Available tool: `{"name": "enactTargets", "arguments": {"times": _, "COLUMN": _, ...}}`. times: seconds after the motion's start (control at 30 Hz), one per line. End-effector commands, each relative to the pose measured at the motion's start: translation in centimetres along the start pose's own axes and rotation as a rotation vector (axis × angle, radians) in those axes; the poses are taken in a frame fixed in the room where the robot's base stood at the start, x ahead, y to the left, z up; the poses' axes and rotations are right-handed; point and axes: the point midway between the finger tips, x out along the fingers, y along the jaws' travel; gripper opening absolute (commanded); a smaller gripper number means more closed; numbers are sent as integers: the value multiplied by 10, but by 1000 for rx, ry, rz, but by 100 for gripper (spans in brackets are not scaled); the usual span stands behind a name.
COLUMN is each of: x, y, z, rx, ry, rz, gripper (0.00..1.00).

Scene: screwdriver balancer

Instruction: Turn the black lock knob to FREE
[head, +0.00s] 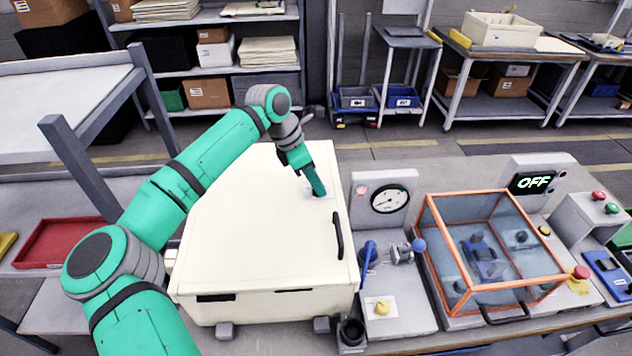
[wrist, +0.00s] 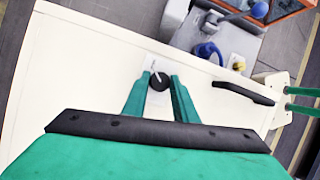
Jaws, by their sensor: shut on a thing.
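The black lock knob (wrist: 158,84) shows in the wrist view, round and dark with a short white mark on it. It sits on a small pale plate on top of a cream box (head: 250,250). My gripper (head: 319,193) points down at the box top near its right edge. In the wrist view its two green fingers (wrist: 159,80) stand on either side of the knob, shut on it. In the head view the fingers hide the knob. Lettering on the plate is too small to read, so I cannot tell which setting the knob is at.
A black handle (head: 338,235) is on the lid near its right edge. Right of the box are a round gauge (head: 388,199), a blue lever (head: 368,256) and an orange-framed clear case (head: 490,255). A display (head: 532,182) reads OFF. A red tray (head: 66,243) lies at left.

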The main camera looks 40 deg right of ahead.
Motion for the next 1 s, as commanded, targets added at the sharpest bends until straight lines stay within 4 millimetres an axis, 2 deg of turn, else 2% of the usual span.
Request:
{"name": "enactTargets", "arguments": {"times": 0.53, "x": 0, "y": 0, "z": 0, "rx": 22, "ry": 1, "rz": -9, "gripper": 3}}
{"name": "enactTargets", "arguments": {"times": 0.57, "x": 0, "y": 0, "z": 0, "rx": 22, "ry": 1, "rz": -9, "gripper": 30}}
{"name": "enactTargets", "arguments": {"times": 0.6, "x": 0, "y": 0, "z": 0, "rx": 22, "ry": 1, "rz": -9, "gripper": 40}}
{"name": "enactTargets", "arguments": {"times": 0.63, "x": 0, "y": 0, "z": 0, "rx": 22, "ry": 1, "rz": -9, "gripper": 44}}
{"name": "enactTargets", "arguments": {"times": 1.0, "x": -4, "y": 0, "z": 0, "rx": 21, "ry": 1, "rz": -8, "gripper": 44}}
